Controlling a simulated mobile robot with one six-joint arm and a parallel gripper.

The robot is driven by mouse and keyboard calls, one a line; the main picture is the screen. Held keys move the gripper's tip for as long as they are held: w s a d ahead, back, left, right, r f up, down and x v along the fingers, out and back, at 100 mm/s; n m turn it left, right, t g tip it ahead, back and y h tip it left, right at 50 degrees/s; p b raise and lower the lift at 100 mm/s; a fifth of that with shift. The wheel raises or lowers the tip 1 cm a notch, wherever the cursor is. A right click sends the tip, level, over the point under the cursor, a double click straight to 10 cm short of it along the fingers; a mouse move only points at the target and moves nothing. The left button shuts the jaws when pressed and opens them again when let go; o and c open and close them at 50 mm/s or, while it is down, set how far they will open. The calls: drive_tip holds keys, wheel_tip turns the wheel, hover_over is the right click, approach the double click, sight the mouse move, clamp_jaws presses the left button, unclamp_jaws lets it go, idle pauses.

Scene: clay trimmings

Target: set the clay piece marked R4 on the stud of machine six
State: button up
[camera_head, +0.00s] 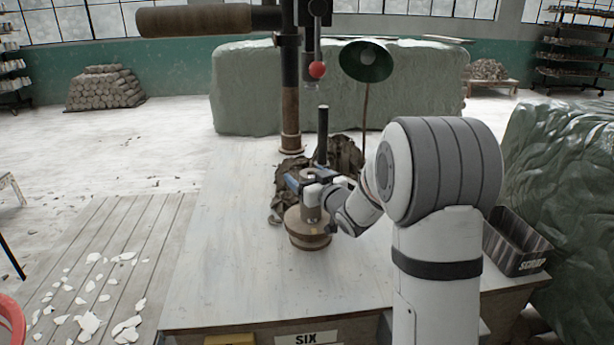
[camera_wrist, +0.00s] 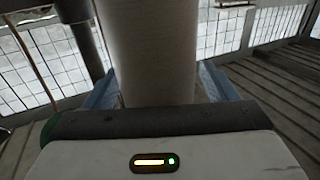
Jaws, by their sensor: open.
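A tan cylindrical clay piece (camera_head: 311,211) stands upright on a round brown base (camera_head: 307,238) on the table marked SIX. No R4 mark is readable on it. My gripper (camera_head: 308,181) is around its upper part, with a blue finger on each side. In the wrist view the pale cylinder (camera_wrist: 150,60) rises between the two open fingers (camera_wrist: 158,88). Gaps are hard to judge there. The stud is not clearly seen; the cylinder and gripper may hide it. The SIX label (camera_head: 308,338) is on the table's front edge.
A rusty column (camera_head: 290,100) and green lamp (camera_head: 366,62) stand farther back. A black SCRAP bin (camera_head: 515,243) is at right. The table's left side is clear.

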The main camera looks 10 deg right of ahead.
drive_tip(key=v, duration=0.7)
drive_tip(key=shift+s, duration=0.35)
drive_tip(key=shift+d+r, duration=0.1)
drive_tip(key=s+d+r+m+g+h+p, duration=0.1)
drive_tip(key=s+d+m+g+h+p, duration=0.15)
drive_tip(key=s+h, duration=0.2)
drive_tip(key=s+d+r+m+g+h+p, duration=0.1)
drive_tip(key=s+r+g+h+p, duration=0.1)
drive_tip(key=s+g+h+p, duration=0.3)
drive_tip(key=s+a+g+y+p, duration=0.1)
drive_tip(key=s+a+g+y, duration=0.2)
drive_tip(key=s, duration=2)
drive_tip(key=g, duration=0.3)
drive_tip(key=shift+a+m+g+p, duration=0.25)
drive_tip(key=shift+m+g+p, duration=0.1)
drive_tip(key=shift+p, duration=0.05)
drive_tip(key=shift+c, duration=0.3)
